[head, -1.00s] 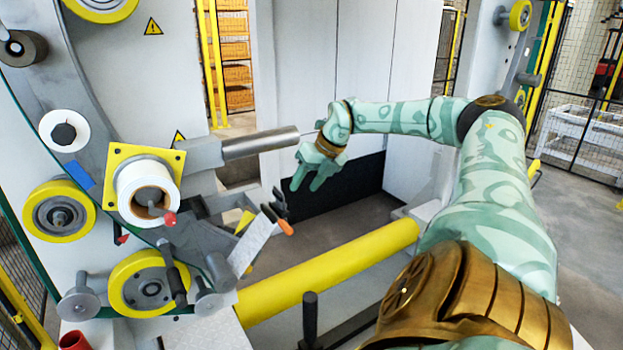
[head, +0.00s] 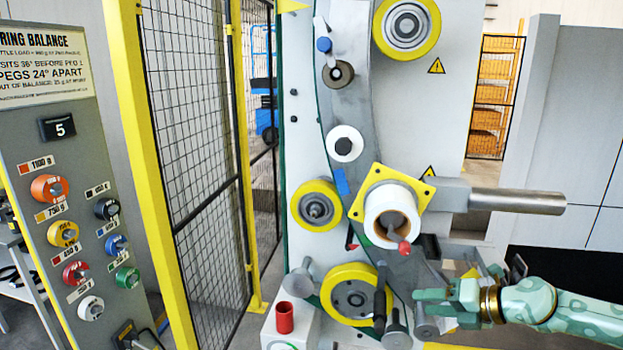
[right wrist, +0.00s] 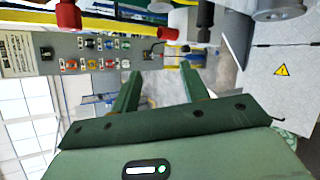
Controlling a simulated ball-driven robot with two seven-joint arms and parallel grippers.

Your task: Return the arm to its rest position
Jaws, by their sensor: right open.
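My right gripper (head: 432,308) shows at the lower right of the head view, its green patterned arm coming in from the right edge. Its fingers point left, near the lower rollers of the wrapping machine (head: 466,90). The right wrist view shows its two green fingers (right wrist: 158,90) spread apart with nothing between them. My left gripper is in neither view.
A white roll (head: 392,215) sits on the machine's yellow plate, with a steel bar (head: 518,202) to its right. A sign board (head: 60,190) with coloured weights and a mesh fence (head: 205,150) are at the left.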

